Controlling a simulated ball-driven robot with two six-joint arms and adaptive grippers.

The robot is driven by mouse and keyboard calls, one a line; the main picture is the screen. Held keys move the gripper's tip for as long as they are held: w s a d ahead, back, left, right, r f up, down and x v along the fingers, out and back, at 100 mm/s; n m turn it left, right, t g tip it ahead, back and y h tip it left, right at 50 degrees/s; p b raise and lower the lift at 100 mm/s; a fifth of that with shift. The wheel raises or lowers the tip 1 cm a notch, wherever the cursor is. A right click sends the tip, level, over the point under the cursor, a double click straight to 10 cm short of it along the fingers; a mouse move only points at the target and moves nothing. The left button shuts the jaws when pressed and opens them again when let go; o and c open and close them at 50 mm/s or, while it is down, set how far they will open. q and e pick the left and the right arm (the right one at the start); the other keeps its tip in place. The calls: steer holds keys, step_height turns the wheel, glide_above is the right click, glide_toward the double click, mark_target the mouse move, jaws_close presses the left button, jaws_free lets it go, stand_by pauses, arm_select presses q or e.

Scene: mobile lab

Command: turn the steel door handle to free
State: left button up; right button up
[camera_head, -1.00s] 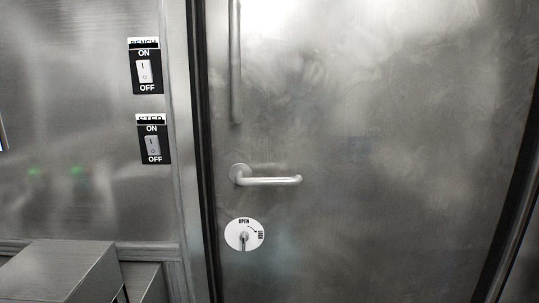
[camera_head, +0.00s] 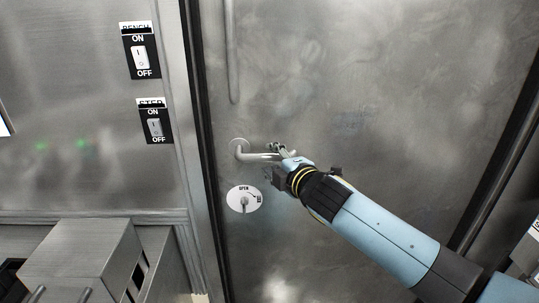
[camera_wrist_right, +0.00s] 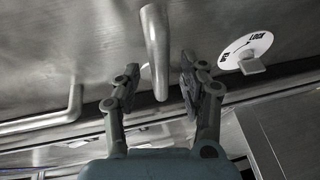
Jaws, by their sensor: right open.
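The steel door handle (camera_head: 255,156) is a lever on the metal door, lying about level and pointing right from its round mount. My right gripper (camera_head: 277,163) is at the lever's free end in the head view and hides that end. In the right wrist view the lever (camera_wrist_right: 156,50) runs between the two open fingers of the gripper (camera_wrist_right: 153,88), with space visible on both sides. The fingers do not look closed on it. My left gripper is in neither view.
A round white lock plate (camera_head: 244,199) with a small knob sits below the handle; it also shows in the wrist view (camera_wrist_right: 237,47). A vertical bar (camera_head: 232,60) is above. Two switches (camera_head: 141,52) are on the left wall. A metal box (camera_head: 85,255) stands lower left.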

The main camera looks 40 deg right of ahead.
steer(key=shift+x, duration=1.15)
jaws_close()
